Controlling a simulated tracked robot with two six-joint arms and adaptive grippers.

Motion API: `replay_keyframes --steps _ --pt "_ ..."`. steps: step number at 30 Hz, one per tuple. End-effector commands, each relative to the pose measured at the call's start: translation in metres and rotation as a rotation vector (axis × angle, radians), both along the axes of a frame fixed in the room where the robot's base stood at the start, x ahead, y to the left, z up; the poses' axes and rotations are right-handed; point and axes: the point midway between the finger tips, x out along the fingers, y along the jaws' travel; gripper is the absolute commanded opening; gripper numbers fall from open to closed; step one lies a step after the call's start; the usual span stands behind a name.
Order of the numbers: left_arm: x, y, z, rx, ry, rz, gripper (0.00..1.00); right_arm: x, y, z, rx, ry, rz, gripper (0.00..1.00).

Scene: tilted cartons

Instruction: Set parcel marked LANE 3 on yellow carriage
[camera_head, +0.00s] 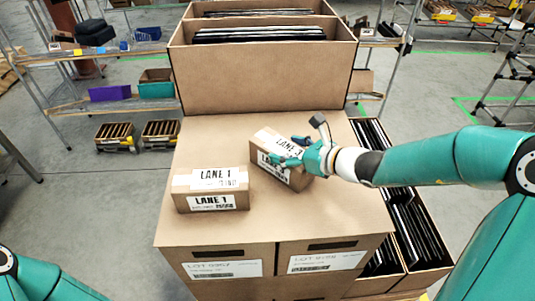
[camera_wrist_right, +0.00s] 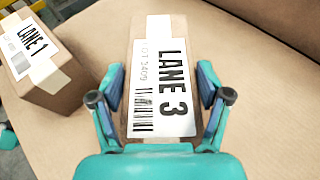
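The parcel marked LANE 3 (camera_head: 268,147) is a brown box with white labels on the carton top, turned at an angle. It also shows in the right wrist view (camera_wrist_right: 160,30). My right gripper (camera_head: 290,154) is at this parcel, with one finger on each side of it in the right wrist view (camera_wrist_right: 160,90). The pads are very close to its sides; whether they press on it I cannot tell. A second parcel, marked LANE 1 (camera_head: 210,189), lies to the left. My left gripper is out of view. No yellow carriage is clearly seen.
The parcels are on a large brown carton (camera_head: 215,145). A taller open carton (camera_head: 265,75) with dark flat items stands behind it. More dark items fill cartons (camera_head: 446,250) at right. Shelving racks (camera_head: 110,50) stand at the back. Grey floor (camera_head: 90,200) is free at left.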

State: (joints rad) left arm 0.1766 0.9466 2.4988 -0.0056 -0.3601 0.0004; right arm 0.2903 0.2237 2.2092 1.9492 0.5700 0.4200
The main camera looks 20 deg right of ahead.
Motion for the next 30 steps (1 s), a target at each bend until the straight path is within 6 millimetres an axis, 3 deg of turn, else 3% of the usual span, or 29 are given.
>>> replay_keyframes --steps 1,3,17,30 --pt "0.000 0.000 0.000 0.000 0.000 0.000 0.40 0.000 0.000 0.000 0.000 0.000 0.001 0.88" --pt "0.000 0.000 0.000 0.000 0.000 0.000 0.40 0.000 0.001 0.000 0.000 -0.001 0.001 0.99" --pt "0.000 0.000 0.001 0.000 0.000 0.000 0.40 -0.003 -0.001 0.003 0.000 -0.001 0.002 0.99" --pt "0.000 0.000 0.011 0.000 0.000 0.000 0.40 -0.066 -0.036 0.035 -0.001 -0.001 -0.001 0.99"
